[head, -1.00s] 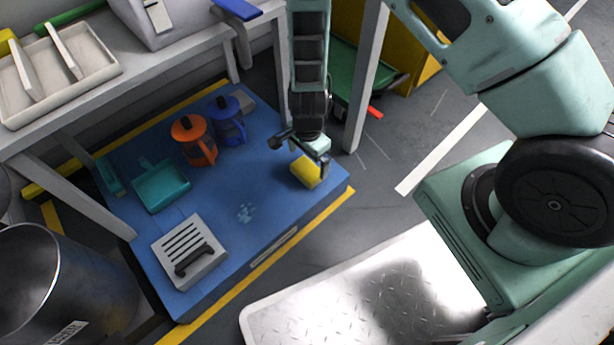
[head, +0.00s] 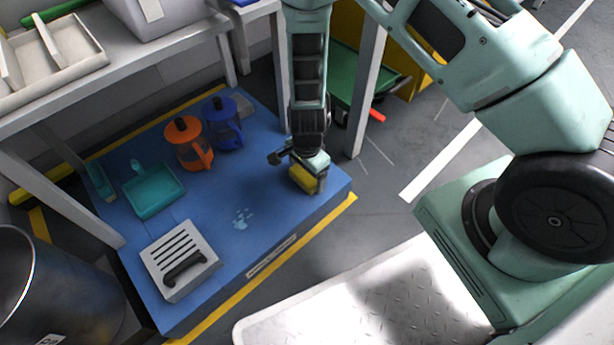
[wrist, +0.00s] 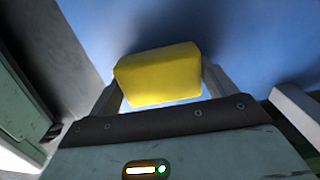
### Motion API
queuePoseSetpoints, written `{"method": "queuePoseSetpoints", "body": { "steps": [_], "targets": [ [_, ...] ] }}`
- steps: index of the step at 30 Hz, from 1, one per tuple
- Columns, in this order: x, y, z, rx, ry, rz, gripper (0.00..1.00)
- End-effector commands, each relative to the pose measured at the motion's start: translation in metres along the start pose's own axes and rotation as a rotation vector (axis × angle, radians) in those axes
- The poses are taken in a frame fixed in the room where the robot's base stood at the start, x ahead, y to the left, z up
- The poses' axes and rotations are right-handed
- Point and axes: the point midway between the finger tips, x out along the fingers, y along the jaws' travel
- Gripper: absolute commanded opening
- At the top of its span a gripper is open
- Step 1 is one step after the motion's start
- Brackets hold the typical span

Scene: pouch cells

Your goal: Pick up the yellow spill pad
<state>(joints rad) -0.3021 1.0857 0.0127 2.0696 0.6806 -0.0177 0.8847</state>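The yellow spill pad (head: 304,181) is a small yellow block near the right corner of the blue platform. My gripper (head: 306,178) is down over it, hiding part of its top. In the wrist view the pad (wrist: 158,75) lies between my two fingers (wrist: 163,88), one at its left side and one at its right. The fingers are very close to its sides; I cannot tell whether they press on it. I also cannot tell whether the pad rests on the platform.
The blue platform (head: 215,235) also holds an orange jug (head: 188,145), a blue jug (head: 222,125), a teal dustpan (head: 153,191) and a grey slotted box (head: 180,262). A table leg (head: 366,90) stands close right of my arm. The platform around the pad's front is clear.

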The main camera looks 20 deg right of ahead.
Motion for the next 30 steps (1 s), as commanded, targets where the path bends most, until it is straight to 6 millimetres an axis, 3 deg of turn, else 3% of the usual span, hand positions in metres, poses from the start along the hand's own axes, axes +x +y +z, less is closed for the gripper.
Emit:
{"method": "queuePoseSetpoints", "body": {
  "steps": [1, 2, 5, 16, 30],
  "targets": [
    [0.000, 0.000, 0.000, 0.000, 0.000, 0.000, 0.69],
    [0.000, 0.000, 0.000, 0.000, 0.000, 0.000, 0.61],
    [0.000, 0.000, 0.000, 0.000, 0.000, 0.000, 0.56],
    [-0.010, 0.000, 0.000, 0.000, 0.000, -0.001, 0.56],
    [-0.089, -0.001, 0.000, -0.001, 0.001, -0.002, 0.56]
  ]
}}
